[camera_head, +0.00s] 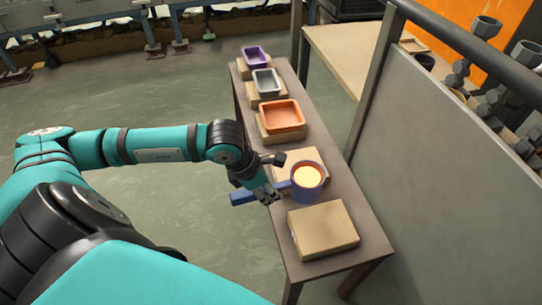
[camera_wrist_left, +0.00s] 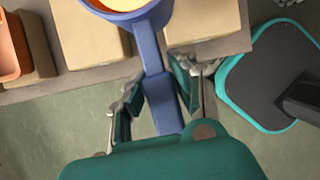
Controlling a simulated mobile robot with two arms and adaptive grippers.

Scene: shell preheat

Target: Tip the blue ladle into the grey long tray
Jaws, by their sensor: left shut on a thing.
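The blue ladle (camera_head: 305,190) is a round cup with glowing yellow-orange contents. It looks upright at the near part of the bench, by a tan block; I cannot tell whether it touches the block. My left gripper (camera_head: 265,190) is shut on its handle (camera_head: 243,197), which also shows between the fingers (camera_wrist_left: 155,88) in the left wrist view. The ladle cup (camera_wrist_left: 125,14) is cut off at the top there. The grey long tray (camera_head: 266,90) sits on a tan block farther along the bench, beyond the orange tray. My right gripper is not in view.
An orange tray (camera_head: 282,116) lies between the ladle and the grey tray. A purple tray (camera_head: 256,60) stands at the far end. A bare tan block (camera_head: 322,229) is at the near end of the narrow bench (camera_head: 350,200). A grey panel (camera_head: 440,170) stands right of the bench.

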